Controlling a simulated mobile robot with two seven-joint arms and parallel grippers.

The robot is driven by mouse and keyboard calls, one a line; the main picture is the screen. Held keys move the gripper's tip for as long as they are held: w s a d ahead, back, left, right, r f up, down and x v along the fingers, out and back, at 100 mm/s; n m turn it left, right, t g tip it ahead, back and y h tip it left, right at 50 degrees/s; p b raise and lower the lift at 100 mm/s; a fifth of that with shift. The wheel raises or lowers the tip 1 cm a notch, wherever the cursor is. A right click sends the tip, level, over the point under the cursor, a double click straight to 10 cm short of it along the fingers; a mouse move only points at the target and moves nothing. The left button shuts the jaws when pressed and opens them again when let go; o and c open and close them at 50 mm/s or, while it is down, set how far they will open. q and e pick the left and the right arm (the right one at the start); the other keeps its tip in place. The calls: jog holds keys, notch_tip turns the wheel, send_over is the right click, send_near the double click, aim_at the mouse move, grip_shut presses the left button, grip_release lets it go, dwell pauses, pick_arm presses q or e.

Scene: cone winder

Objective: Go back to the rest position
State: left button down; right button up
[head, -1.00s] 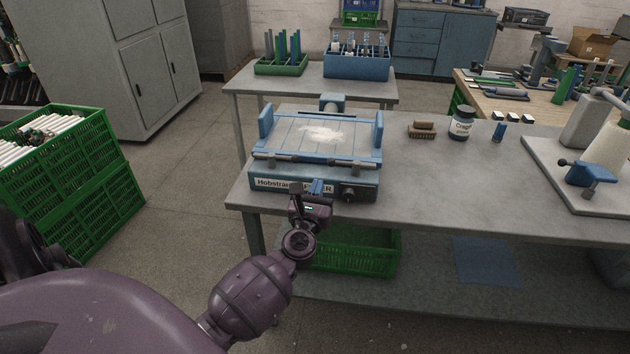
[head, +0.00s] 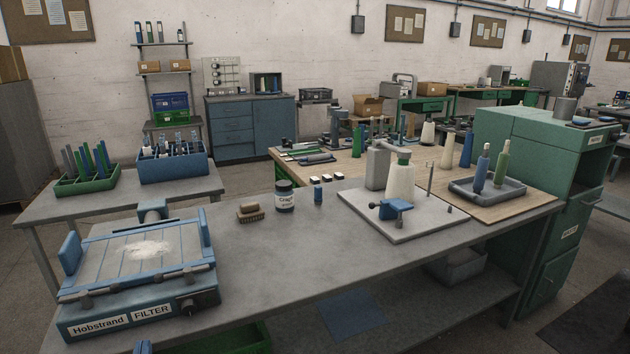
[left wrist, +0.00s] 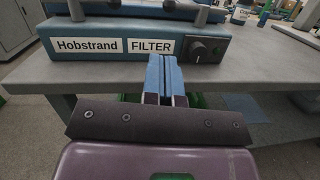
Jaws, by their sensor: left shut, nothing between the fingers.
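My left gripper (left wrist: 165,72) shows in the left wrist view with its two blue fingers closed together and nothing between them. It is in front of the blue machine (left wrist: 120,44) labelled "Hobstrand FILTER", apart from it, near the table's front edge. In the head view only the blue fingertips (head: 143,346) show at the bottom edge, below the machine (head: 160,318). The rest of the left arm is outside the head view. My right gripper is in neither view.
The grey table (head: 290,270) is clear in front of a brush (head: 250,212), a dark jar (head: 285,197) and a winder plate with a cone (head: 400,180). A green cabinet (head: 540,165) stands at the right. A green crate (head: 250,338) sits below the table.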

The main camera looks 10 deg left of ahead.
pick_arm(q)
jog(key=s+d+f+m+h+p, duration=0.1)
jog(key=d+m+h, duration=0.4)
jog(key=m, duration=1)
jog(key=s+d+f+m+h, duration=0.1)
jog(key=d+m+h, duration=0.4)
jog(key=m, duration=1)
jog(key=s+f+m+g+p, duration=0.1)
jog(key=s+f+m+g, duration=0.1)
jog(key=s, duration=0.4)
jog(key=s+f+m+g+y+p, duration=0.1)
jog(key=s+f+m+g, duration=0.2)
jog(key=s, duration=0.4)
jog(key=s+f+m+g+p, duration=0.1)
jog(key=s+f+m+g, duration=0.1)
jog(key=s+f+m, duration=0.2)
jog(key=s+m, duration=0.2)
jog(key=shift+s+f, duration=0.3)
jog(key=shift+s, duration=0.05)
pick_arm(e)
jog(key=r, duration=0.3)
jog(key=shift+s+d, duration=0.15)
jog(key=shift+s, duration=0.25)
